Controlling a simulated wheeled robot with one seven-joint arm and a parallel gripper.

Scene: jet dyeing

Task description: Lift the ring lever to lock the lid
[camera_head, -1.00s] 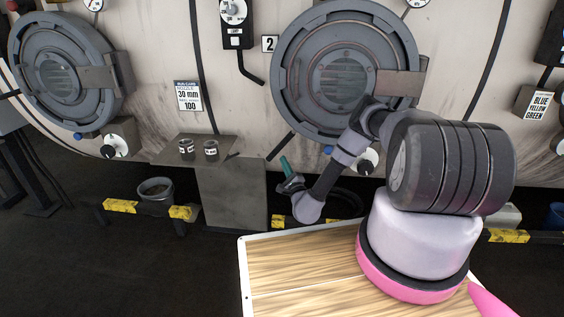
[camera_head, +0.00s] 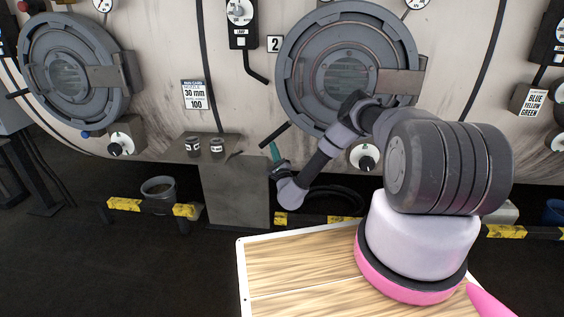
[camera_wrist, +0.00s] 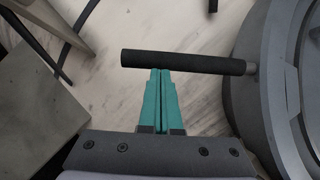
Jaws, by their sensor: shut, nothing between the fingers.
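The ring lever (camera_head: 275,134) is a black rod at the lower left rim of the round grey lid (camera_head: 346,73) marked 2. It slants down to the left. In the wrist view the lever (camera_wrist: 185,62) lies across the picture, joined to the lid's ring (camera_wrist: 262,85) at right. My gripper (camera_head: 274,149) is just below the lever. Its teal fingers (camera_wrist: 160,72) are shut together with nothing between them. Their tips meet the lever's lower edge in the wrist view; firm contact is hard to tell.
A grey stand (camera_head: 234,190) with two small jars is below left of the lever. A dial box (camera_head: 365,157) is below the lid. A second lid (camera_head: 69,68) with its own lever is at far left. Yellow-black barriers (camera_head: 124,204) stand along the floor.

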